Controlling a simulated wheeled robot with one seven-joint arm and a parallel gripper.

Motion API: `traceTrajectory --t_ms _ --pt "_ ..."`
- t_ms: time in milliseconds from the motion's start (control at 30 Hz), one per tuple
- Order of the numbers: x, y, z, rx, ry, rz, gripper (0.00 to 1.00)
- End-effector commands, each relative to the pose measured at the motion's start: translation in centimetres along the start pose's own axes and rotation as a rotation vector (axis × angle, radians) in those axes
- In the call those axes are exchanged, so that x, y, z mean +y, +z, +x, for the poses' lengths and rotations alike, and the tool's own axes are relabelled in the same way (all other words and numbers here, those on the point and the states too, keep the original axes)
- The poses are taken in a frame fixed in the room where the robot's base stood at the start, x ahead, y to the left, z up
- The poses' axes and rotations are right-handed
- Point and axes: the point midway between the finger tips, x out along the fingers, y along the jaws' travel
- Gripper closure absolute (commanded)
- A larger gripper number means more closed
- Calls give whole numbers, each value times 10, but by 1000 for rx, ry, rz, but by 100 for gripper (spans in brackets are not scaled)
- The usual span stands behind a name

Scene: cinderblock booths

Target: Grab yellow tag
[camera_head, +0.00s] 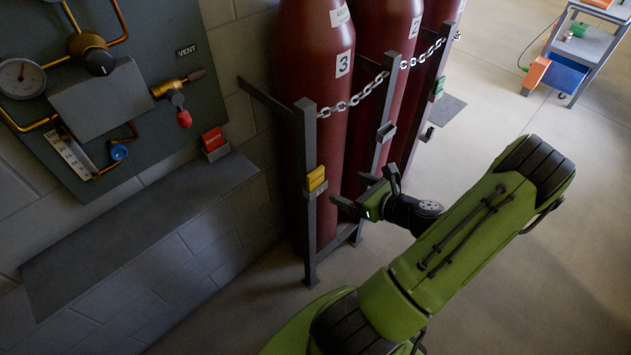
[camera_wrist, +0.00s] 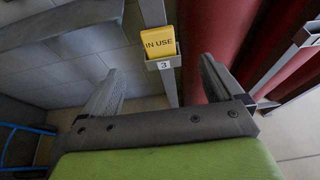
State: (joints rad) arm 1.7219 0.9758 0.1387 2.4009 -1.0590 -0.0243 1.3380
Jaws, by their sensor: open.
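The yellow tag (camera_head: 316,178) sits in a small holder on the grey rack post in front of the cylinder marked 3. In the wrist view the yellow tag (camera_wrist: 158,43) reads "IN USE" and stands upright in the grey holder (camera_wrist: 164,63) labelled 3. My gripper (camera_head: 361,192) is to the right of the tag and apart from it. In the wrist view my gripper (camera_wrist: 160,82) is open and empty, its two fingers spread, with the tag ahead between and beyond the fingertips.
Dark red cylinders (camera_head: 318,90) stand behind the rack, held by a chain (camera_head: 350,102). A red tag (camera_head: 213,139) sits on the wall above a grey ledge (camera_head: 140,220). A green tag (camera_head: 439,85) is on a farther post. The floor at right is clear up to a cart (camera_head: 585,45).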

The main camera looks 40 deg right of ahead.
Motion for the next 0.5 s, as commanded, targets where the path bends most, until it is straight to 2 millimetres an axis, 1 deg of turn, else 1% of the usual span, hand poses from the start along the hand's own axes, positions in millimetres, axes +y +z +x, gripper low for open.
traceTrajectory --t_ms 33,200,300,433,500 --pt "2 -2 15 -1 9 -4 6" --pt "3 -2 58 1 9 -7 6" --pt "2 -2 77 2 7 -7 6" --pt "2 -2 91 3 6 -7 6" --pt "4 -2 103 2 9 -8 6"
